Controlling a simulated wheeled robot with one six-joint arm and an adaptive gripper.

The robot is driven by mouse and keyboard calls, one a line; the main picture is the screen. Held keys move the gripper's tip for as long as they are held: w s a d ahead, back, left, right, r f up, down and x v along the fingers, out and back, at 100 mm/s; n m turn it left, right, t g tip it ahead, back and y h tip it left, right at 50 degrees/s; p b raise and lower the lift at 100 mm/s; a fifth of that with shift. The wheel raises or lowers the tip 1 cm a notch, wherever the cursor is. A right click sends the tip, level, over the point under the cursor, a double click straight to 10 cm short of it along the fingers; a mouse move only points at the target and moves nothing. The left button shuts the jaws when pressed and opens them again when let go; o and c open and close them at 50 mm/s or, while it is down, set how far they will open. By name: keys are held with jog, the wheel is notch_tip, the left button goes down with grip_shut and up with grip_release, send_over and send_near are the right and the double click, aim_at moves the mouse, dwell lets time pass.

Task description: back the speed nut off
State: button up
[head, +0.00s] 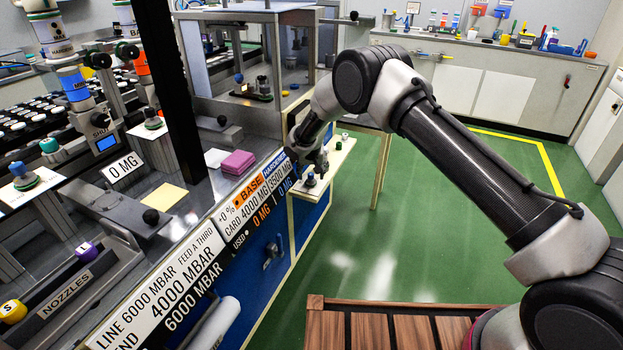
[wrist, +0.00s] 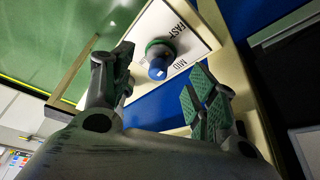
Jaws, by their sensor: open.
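The speed nut appears to be the blue-capped knob (wrist: 158,66) with a green and grey collar, standing on a white plate (wrist: 185,27) lettered FAST and MID in the wrist view. In the head view a small dark blue knob (head: 311,179) stands on the narrow side shelf, just below my gripper (head: 318,163). In the wrist view my gripper (wrist: 163,88) is open, with green-padded fingers apart on either side of the knob's line. Nothing is between the pads, and the knob looks to lie beyond the fingertips. Whether any finger touches it I cannot tell.
The pale shelf (head: 334,163) juts from the bench side and carries small parts at its far end. The bench front has pressure and card readouts (head: 262,205). A wooden slatted surface (head: 380,325) lies in front. Green floor (head: 440,210) is clear on the right.

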aim_at(311, 177)
jog(key=x, duration=0.5)
jog(key=shift+c, duration=0.5)
jog(key=c, duration=0.9)
